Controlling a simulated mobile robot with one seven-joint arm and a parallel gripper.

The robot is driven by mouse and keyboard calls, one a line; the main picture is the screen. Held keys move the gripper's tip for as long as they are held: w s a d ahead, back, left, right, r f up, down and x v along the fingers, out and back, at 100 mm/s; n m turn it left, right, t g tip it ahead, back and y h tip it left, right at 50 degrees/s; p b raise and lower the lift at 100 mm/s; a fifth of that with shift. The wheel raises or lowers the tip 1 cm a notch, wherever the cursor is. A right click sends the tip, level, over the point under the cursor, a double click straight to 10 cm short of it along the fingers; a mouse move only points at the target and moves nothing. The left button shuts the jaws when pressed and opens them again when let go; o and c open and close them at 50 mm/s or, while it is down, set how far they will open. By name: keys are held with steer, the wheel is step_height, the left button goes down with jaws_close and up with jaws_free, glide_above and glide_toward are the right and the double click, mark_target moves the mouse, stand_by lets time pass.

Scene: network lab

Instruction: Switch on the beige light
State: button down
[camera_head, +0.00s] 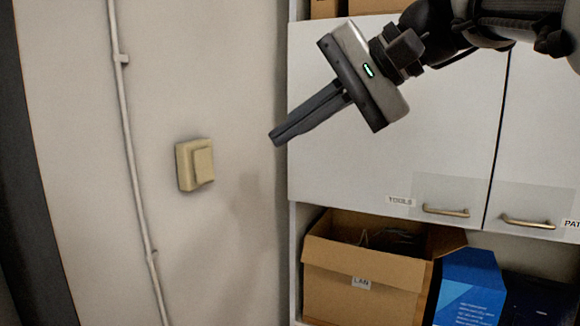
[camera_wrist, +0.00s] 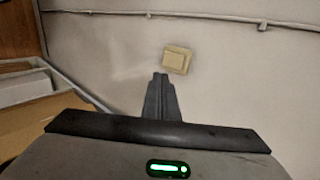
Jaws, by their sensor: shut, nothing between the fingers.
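The beige light switch (camera_head: 195,165) is a square plate with a raised rocker, mounted on the pale wall left of the cabinet in the head view. In the wrist view the switch (camera_wrist: 177,60) shows just beyond my fingertips. My gripper (camera_head: 277,138) is shut and empty, its fingers together and pointing down-left toward the wall. In the head view the fingertips are to the right of the switch and slightly above its middle, with a gap between. The fingertips also show in the wrist view (camera_wrist: 160,77). I cannot tell which way the rocker is set.
A thin conduit (camera_head: 131,150) runs down the wall left of the switch. A white cabinet (camera_head: 400,130) with metal handles stands at the right. Below it are an open cardboard box (camera_head: 330,285) labelled LAN and a blue box (camera_head: 470,290). The wall around the switch is clear.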

glide_toward(207, 174)
step_height(207, 174, down, 3)
steer(key=shift+w+a+f+p, duration=0.1)
steer(key=shift+w+a, duration=0.2)
steer(key=shift+a, duration=0.45)
steer(key=shift+w+a+f+p, duration=0.1)
steer(key=shift+w+a, duration=0.2)
steer(key=shift+a, duration=0.4)
steer(key=shift+w+a+f+p, duration=0.1)
steer(key=shift+w+a, duration=0.2)
steer(key=shift+a, duration=0.45)
steer(key=shift+a, duration=0.15)
steer(key=shift+r, duration=0.1)
